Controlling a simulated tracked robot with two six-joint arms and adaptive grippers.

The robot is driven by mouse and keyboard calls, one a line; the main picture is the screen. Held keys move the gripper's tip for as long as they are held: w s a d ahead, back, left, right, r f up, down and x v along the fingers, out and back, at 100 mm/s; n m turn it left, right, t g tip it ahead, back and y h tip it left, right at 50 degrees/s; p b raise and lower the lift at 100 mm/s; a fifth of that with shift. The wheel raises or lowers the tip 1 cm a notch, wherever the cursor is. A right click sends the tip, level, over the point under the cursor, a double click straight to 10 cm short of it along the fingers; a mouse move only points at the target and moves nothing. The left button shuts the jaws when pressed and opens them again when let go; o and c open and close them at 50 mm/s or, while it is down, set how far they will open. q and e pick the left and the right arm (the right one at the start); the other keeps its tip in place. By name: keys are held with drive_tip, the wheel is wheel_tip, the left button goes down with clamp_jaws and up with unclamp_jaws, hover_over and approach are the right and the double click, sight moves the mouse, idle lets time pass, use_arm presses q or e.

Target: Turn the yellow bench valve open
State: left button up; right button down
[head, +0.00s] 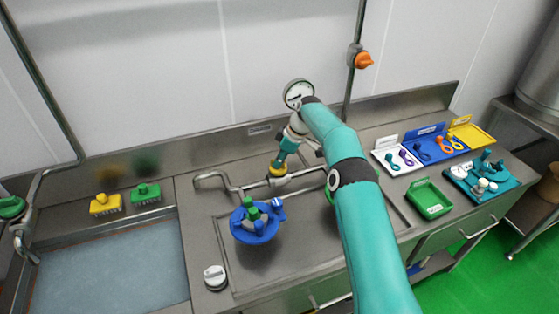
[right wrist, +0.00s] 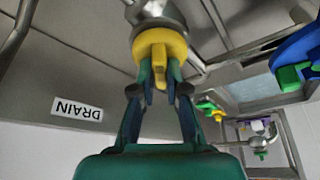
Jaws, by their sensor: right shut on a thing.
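The yellow bench valve (head: 277,169) sits on a steel pipe on the bench, beyond the blue round part. In the right wrist view the yellow handle (right wrist: 160,42) fills the upper middle, on a metal pipe fitting. My right gripper (head: 281,160) reaches down onto it from above. In the right wrist view its two fingers (right wrist: 160,80) are closed on either side of the handle's bar and touch it. Part of the pipe is hidden behind my right arm in the head view. My left gripper is not in view.
A blue round part with green pieces (head: 254,226) stands close in front of the valve. A pressure gauge (head: 298,94) stands behind. A DRAIN label (right wrist: 77,110) is near the valve. A sink (head: 108,270) is left; coloured trays (head: 430,203) lie right.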

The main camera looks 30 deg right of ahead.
drive_tip(key=c, duration=1.2)
unclamp_jaws()
drive_tip(key=v, duration=1.2)
